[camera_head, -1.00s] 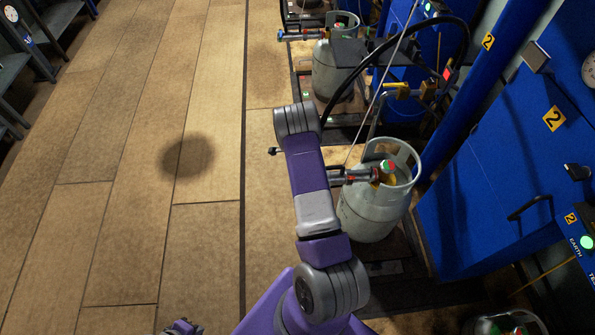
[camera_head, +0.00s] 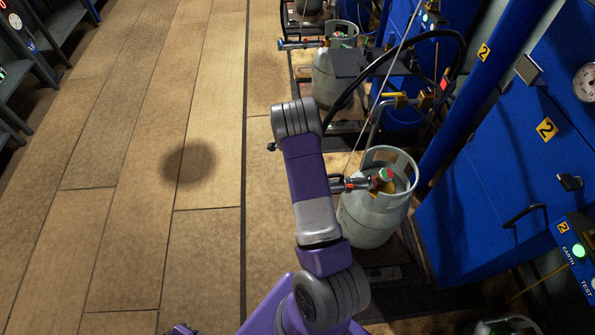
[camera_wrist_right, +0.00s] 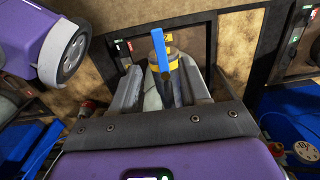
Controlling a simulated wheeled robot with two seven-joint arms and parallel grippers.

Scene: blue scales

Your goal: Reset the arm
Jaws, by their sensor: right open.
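My right arm (camera_head: 305,165), purple and grey, rises from the bottom of the head view and hides its own gripper there. In the right wrist view my right gripper (camera_wrist_right: 161,74) has its grey fingers apart. A blue lever with a yellow part (camera_wrist_right: 162,50) shows between and beyond the fingers; I cannot tell whether they touch it. In the head view a grey gas cylinder (camera_head: 368,222) stands right of my arm, with a red and dark connector (camera_head: 350,184) at its valve. Only a small purple piece of mine shows at the bottom edge; no left fingers show.
A blue cabinet (camera_head: 480,200) with gauge and handles stands on the right. A second grey cylinder (camera_head: 335,80) and a black hose (camera_head: 458,50) are farther back. The wooden floor (camera_head: 140,220) on the left is clear, with a dark round shadow.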

